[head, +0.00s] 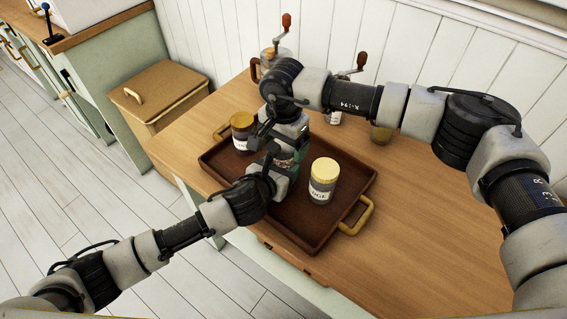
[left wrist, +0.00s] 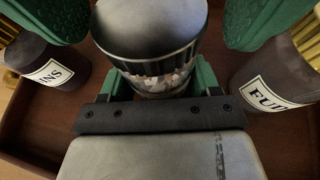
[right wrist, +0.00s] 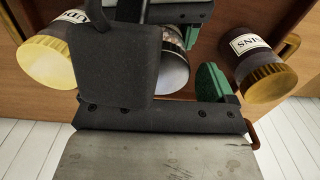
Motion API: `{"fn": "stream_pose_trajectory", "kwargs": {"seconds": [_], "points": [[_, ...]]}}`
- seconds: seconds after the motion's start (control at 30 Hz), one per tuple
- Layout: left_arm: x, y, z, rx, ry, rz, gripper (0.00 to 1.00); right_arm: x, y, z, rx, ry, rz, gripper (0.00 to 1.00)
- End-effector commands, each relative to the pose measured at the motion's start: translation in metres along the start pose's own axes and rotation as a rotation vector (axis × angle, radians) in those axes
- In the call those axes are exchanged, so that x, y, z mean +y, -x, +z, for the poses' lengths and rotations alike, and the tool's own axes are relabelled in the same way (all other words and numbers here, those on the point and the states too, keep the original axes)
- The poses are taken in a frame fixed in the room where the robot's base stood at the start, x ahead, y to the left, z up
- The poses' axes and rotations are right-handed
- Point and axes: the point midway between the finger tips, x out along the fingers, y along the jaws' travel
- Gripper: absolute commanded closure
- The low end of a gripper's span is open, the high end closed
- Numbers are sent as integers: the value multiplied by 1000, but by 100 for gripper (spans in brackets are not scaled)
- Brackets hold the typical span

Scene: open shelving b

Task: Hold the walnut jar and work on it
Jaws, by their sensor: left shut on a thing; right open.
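The walnut jar (left wrist: 150,35) is a dark cylinder with a clear band of nut pieces low on its side in the left wrist view. My left gripper (left wrist: 160,80) is shut on it, green fingers at both sides. My right gripper (right wrist: 165,75) is open, close by the jar; its green fingers show left and right of the jar's far end in the left wrist view. A dark block hides part of the jar in the right wrist view. In the head view both grippers meet over the tray (head: 300,235) and mostly hide the jar.
A yellow-lidded jar labelled FUDGE (head: 324,180) stands on the tray, right of my grippers. Another labelled jar (head: 242,130) stands at its left. Red-knobbed crank devices (head: 287,22) are at the back by the wall. The table's right side (head: 430,220) is clear.

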Motion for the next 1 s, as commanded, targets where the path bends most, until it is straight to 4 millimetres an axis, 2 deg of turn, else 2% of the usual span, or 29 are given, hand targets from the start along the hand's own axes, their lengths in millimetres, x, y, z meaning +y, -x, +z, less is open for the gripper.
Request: {"fn": "stream_pose_trajectory", "kwargs": {"seconds": [0.17,0.2,0.53,0.63,0.83,1.0], "points": [[0,0,0,1,0,0,100,0,0,0,0,0,0,14],[0,0,0,1,0,0,100,0,0,0,0,0,0,17],[0,0,0,1,0,0,100,0,0,0,0,0,0,66],[0,0,0,1,0,0,100,0,0,0,0,-30,0,66],[0,0,0,1,0,0,100,0,0,0,0,-242,0,66],[0,0,0,1,0,0,100,0,0,0,1,-278,0,66]]}}
